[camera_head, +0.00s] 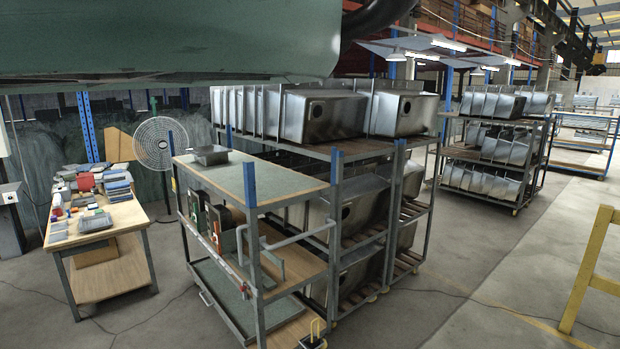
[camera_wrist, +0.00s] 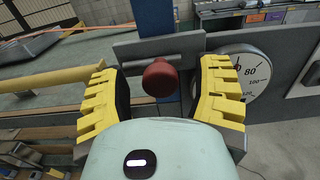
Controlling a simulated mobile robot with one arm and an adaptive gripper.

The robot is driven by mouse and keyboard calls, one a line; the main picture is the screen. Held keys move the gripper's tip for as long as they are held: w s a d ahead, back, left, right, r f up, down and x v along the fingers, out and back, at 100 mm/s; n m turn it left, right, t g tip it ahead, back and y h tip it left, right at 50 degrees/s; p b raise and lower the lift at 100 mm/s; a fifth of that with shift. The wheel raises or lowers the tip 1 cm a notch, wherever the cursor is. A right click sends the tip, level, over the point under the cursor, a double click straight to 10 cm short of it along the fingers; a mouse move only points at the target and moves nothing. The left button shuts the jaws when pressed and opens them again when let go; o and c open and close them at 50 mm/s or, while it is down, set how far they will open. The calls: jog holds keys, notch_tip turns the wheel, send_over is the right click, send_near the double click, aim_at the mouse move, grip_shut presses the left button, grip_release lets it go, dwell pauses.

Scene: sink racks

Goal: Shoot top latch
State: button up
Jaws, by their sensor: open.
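The latch shows in the wrist view as a grey bolt bar (camera_wrist: 190,68) on a grey plate (camera_wrist: 135,50), with a dark red round knob (camera_wrist: 160,78) standing out from it. My gripper (camera_wrist: 159,72) is open, with one yellow ridged finger on each side of the knob. There is a gap between the knob and each finger; I cannot tell how deep the knob sits between them. Part of the bar is hidden behind the knob and fingers. The head view does not clearly show the gripper or latch.
A blue post (camera_wrist: 153,18) stands behind the plate. A tan bar (camera_wrist: 50,80) lies left of my gripper, and a round dial (camera_wrist: 250,72) right. In the head view, a shelf cart (camera_head: 215,175) stands before sink racks (camera_head: 365,150); open floor lies at the right.

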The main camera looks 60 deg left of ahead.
jog(key=shift+o, duration=0.3)
grip_shut()
dwell(0.3)
